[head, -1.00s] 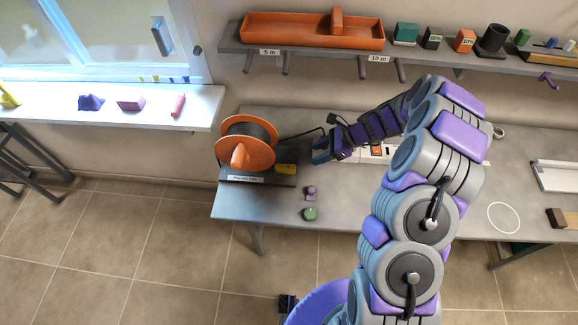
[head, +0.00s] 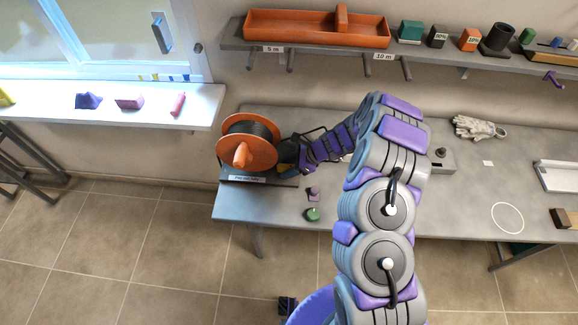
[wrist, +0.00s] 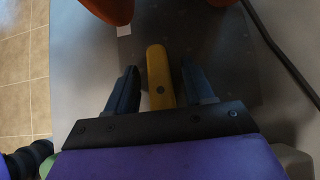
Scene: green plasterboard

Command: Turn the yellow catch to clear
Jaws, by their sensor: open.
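The yellow catch (wrist: 159,75) shows in the wrist view as a rounded bar with a dark dot, on a grey plate beside the orange reel. My gripper (wrist: 160,85) is open, with one finger on each side of the catch and a visible gap at both sides. In the head view my gripper (head: 287,162) is at the right side of the orange cable reel (head: 247,150), and it hides most of the catch. The reel holds dark cable and stands on a base with a label (head: 247,179) too small to read.
A purple piece (head: 313,193) and a green piece (head: 313,214) lie on the bench in front of my gripper. A dark cable (wrist: 280,50) runs along the right in the wrist view. Gloves (head: 478,127) lie at the back right. The bench's middle right is mostly clear.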

